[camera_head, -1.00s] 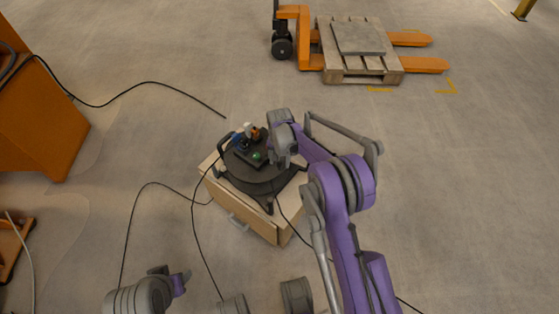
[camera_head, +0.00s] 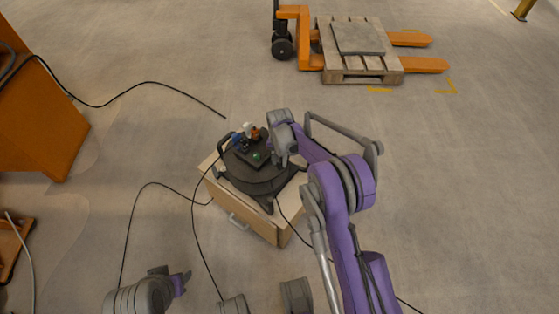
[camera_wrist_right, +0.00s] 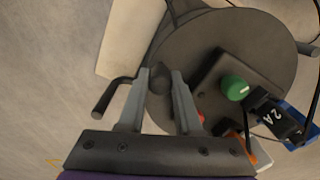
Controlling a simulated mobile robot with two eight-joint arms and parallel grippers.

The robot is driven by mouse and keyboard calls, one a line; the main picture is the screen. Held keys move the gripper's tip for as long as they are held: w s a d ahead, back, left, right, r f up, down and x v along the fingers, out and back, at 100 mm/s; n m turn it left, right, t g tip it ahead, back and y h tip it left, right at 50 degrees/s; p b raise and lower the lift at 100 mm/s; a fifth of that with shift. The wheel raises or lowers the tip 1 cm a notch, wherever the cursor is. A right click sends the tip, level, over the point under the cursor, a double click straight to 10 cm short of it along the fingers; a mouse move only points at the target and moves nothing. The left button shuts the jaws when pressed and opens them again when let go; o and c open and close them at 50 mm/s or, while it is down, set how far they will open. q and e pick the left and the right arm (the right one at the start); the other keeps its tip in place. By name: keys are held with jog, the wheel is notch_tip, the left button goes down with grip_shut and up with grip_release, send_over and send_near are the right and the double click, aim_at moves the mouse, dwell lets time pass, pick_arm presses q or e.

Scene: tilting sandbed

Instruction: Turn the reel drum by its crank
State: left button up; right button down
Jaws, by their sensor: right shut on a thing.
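The reel drum (camera_head: 240,174) is a dark round drum lying flat on a wooden box, with a dark square panel (camera_head: 252,155) on top. My right gripper (camera_head: 276,159) is at the drum's right side in the head view; its fingertips are hard to make out there. In the right wrist view the drum (camera_wrist_right: 240,35) fills the upper right. There my right gripper's two fingers stand either side of a small dark knob, the crank's grip (camera_wrist_right: 159,84), and are shut on it. The rest of the crank is mostly hidden. My left gripper (camera_head: 180,283) shows partly at the bottom left, away from the drum.
The panel carries a green button (camera_wrist_right: 235,88) and blue, black and orange plugs. The wooden box (camera_head: 262,223) has a grey handle. Black cables run across the floor on the left. An orange pallet truck (camera_head: 305,40) with a pallet stands far behind; the floor on the right is clear.

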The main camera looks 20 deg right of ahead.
aim_at(266, 177)
jog(key=shift+a, duration=0.1)
dwell(0.7)
jog(key=shift+s+a+m+b, duration=0.15)
jog(key=shift+s+a+m, duration=0.3)
jog(key=shift+a+m, duration=0.4)
jog(key=shift+s+a+m+b, duration=0.15)
jog(key=shift+s+a+m, duration=0.25)
jog(key=shift+a+m, duration=0.4)
jog(key=shift+s+a+m, duration=0.25)
jog(key=shift+a+m, duration=1.05)
jog(key=shift+m, duration=0.15)
jog(key=c, duration=0.6)
grip_release()
